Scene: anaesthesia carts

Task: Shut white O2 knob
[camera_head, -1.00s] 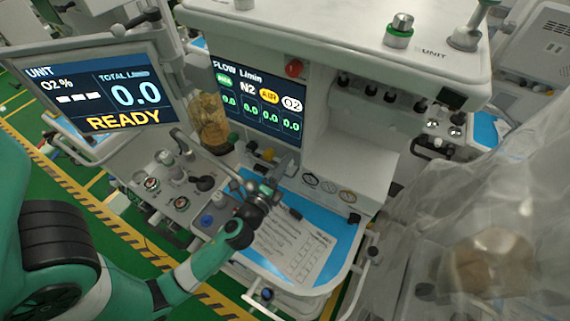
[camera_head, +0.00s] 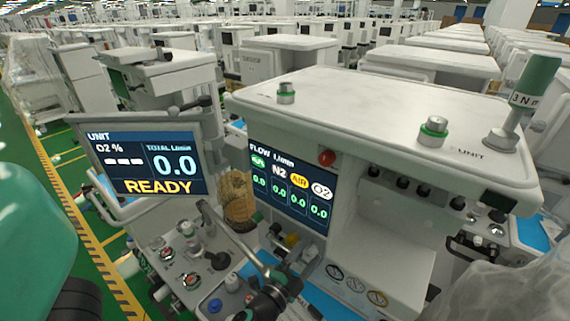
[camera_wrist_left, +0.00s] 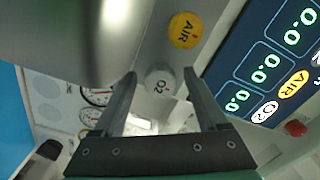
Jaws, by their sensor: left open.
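The white O2 knob (camera_wrist_left: 160,84) shows in the left wrist view, its face marked O2. It sits between and just beyond the tips of my left gripper (camera_wrist_left: 160,78), whose two fingers stand apart with nothing held. I cannot tell whether a fingertip touches the knob. The yellow AIR knob (camera_wrist_left: 186,30) is beside it. In the head view my left gripper (camera_head: 284,274) is in front of the machine, below the flow screen (camera_head: 292,188), and partly hides the knob area. My right gripper is not in view.
Round gauges (camera_head: 355,284) sit right of the knobs. A large blurred grey shape (camera_wrist_left: 75,35) fills the upper left of the wrist view. A READY monitor (camera_head: 152,162) stands left of the gripper. A green-handled 3 Nm tool (camera_head: 530,85) stands on the machine top.

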